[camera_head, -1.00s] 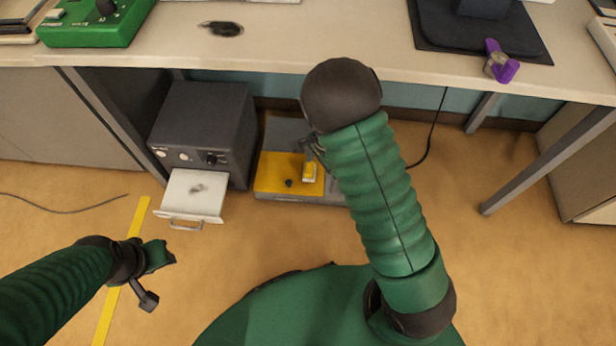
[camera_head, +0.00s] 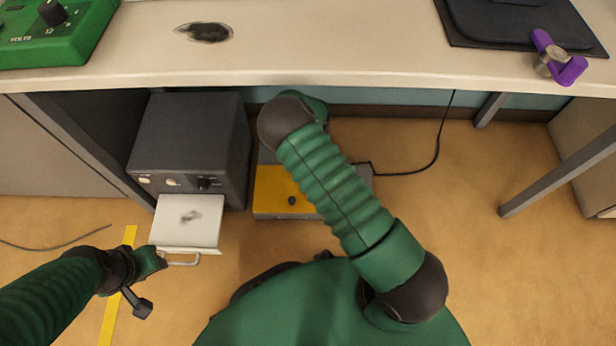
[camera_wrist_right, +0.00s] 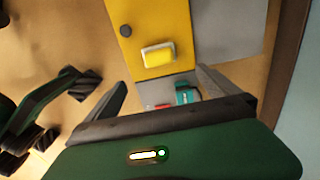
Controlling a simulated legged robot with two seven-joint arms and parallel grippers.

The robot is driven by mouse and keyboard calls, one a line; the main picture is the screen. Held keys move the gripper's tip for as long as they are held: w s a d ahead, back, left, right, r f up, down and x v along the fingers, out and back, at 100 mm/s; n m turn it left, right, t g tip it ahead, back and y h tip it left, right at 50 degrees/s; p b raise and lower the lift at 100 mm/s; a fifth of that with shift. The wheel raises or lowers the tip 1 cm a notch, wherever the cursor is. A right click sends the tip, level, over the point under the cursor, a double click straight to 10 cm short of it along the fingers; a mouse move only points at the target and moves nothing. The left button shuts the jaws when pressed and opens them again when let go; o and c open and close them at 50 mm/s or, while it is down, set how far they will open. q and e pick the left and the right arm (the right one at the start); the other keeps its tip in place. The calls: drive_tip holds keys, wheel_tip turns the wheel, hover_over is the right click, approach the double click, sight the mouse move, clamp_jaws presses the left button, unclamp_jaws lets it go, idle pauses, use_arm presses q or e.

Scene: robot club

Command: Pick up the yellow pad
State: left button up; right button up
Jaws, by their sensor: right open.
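The yellow pad (camera_wrist_right: 158,54) is a small pale-edged block on the yellow plate (camera_wrist_right: 163,20) of a low grey device, in the right wrist view. In the head view my right arm hides the pad, and only part of the yellow plate (camera_head: 270,190) shows. My right gripper (camera_wrist_right: 162,92) is open, its two fingers apart on the near side of the pad with nothing between them; the pad sits ahead of the fingertips. My left gripper (camera_head: 152,268) is low at the left, near the drawer handle; its jaws are unclear.
A dark grey box (camera_head: 190,135) with knobs stands left of the device, its white drawer (camera_head: 187,222) pulled out. The desk top (camera_head: 330,45) overhangs above. A teal and a red part (camera_wrist_right: 187,95) show near the right gripper. A desk leg (camera_head: 555,165) stands at the right.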

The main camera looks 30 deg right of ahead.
wheel_tip(320, 180, down, 17)
drive_tip(key=b, duration=0.9)
drive_tip(key=shift+a+r, duration=0.1)
drive_tip(key=shift+r, duration=0.3)
drive_tip(key=shift+s, duration=0.1)
drive_tip(key=c, duration=1.3)
drive_tip(key=shift+r+p, duration=0.3)
drive_tip(key=shift+r, duration=0.15)
wheel_tip(320, 180, up, 3)
drive_tip(key=p, duration=0.3)
drive_tip(key=shift+r, duration=0.2)
drive_tip(key=s+a+p, duration=0.1)
drive_tip(key=s, duration=0.1)
drive_tip(key=s+a+p, duration=0.2)
drive_tip(key=s+a+r+p, duration=0.1)
drive_tip(key=s+a, duration=0.1)
drive_tip(key=shift+a+p, duration=0.2)
drive_tip(key=shift+p, duration=0.15)
drive_tip(key=s+a+b, duration=0.2)
drive_tip(key=s+a, duration=0.3)
drive_tip(key=s, duration=0.1)
drive_tip(key=shift+f, duration=0.15)
